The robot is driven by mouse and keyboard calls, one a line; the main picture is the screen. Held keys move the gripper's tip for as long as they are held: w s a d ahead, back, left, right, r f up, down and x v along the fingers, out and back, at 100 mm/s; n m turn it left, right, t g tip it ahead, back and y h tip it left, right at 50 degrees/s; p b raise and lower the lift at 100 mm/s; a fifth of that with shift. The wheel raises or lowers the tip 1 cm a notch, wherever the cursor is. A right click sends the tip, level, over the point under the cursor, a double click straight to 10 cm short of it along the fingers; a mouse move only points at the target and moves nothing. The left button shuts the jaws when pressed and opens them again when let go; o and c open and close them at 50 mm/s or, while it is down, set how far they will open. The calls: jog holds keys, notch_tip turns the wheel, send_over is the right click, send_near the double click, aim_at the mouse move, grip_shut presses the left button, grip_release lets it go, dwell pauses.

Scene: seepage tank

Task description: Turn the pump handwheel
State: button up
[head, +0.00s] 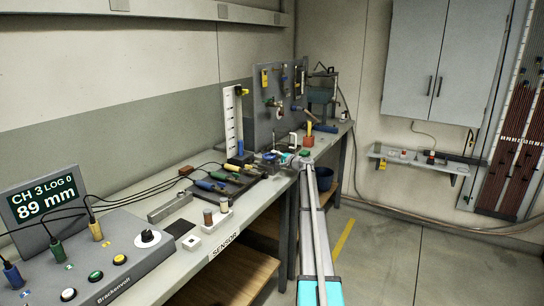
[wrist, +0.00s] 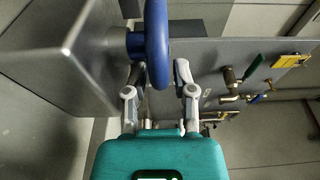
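The blue handwheel (wrist: 158,45) shows nearly edge-on at the top of the wrist view. Its blue hub (wrist: 135,43) joins it to a grey metal housing (wrist: 65,45) on the left. My gripper (wrist: 158,72) has its two grey fingers spread, one on each side of the wheel's lower rim in the picture. The left finger is close to the rim, and a gap shows at the right finger. I cannot tell whether either finger touches it. In the head view my arm reaches to the far part of the bench, and the wheel is too small to make out surely.
A grey tool panel (wrist: 225,75) with hanging tools stands right of the wheel in the wrist view. In the head view the bench (head: 190,238) holds a control console (head: 110,260), a tool tray (head: 228,186) and a white scale (head: 232,115). The floor right of the bench is mostly clear.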

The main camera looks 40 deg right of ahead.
jog(key=shift+w+a, duration=0.25)
jog(key=shift+w, duration=0.95)
grip_shut()
